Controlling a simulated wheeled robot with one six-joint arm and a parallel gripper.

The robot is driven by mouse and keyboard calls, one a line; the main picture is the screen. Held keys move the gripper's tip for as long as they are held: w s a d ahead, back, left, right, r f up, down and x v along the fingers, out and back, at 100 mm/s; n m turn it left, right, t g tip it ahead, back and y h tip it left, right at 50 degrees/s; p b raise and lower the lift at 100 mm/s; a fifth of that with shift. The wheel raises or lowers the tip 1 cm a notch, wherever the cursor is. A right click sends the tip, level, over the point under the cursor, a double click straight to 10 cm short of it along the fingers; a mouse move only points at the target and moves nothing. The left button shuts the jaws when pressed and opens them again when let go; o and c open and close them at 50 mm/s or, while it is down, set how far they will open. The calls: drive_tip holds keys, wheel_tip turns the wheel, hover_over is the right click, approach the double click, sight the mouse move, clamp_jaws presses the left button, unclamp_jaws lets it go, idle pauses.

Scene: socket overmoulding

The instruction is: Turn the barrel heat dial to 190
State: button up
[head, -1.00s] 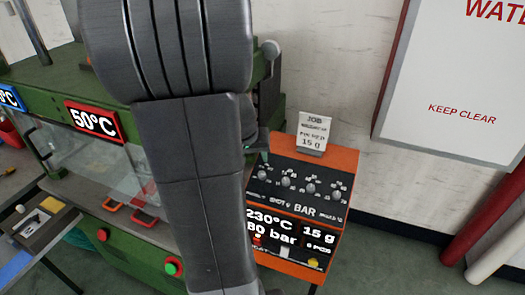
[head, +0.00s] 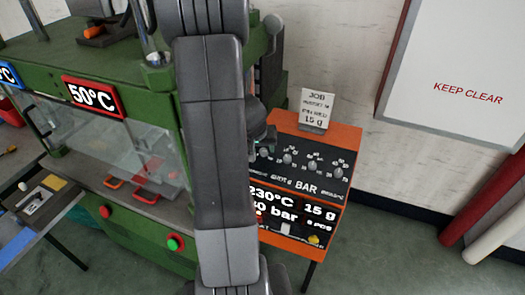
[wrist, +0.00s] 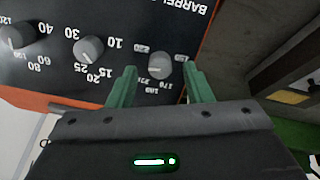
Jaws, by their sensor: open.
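The barrel heat dial (wrist: 159,66) is a grey round knob on the black dial panel (wrist: 95,75), seen upside down in the wrist view. Small numbers ring it. My gripper (wrist: 160,70) is open, with one green finger to each side of this knob. A gap shows between each finger and the knob; I cannot tell how deep the fingers reach. In the head view my arm hides most of the panel's left end, and only a little of my gripper (head: 262,138) shows there. The display (head: 272,197) on the orange unit reads 230°C.
More knobs (wrist: 90,49) sit in a row beside the heat dial. A job card (head: 317,109) stands on top of the orange unit (head: 345,136). The green machine (head: 130,219) with a 50°C sign (head: 93,96) stands to the left.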

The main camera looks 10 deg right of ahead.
drive_tip(key=shift+x, duration=0.8)
drive_tip(key=shift+c, duration=0.3)
drive_tip(key=c, duration=0.9)
drive_tip(key=shift+c, duration=0.2)
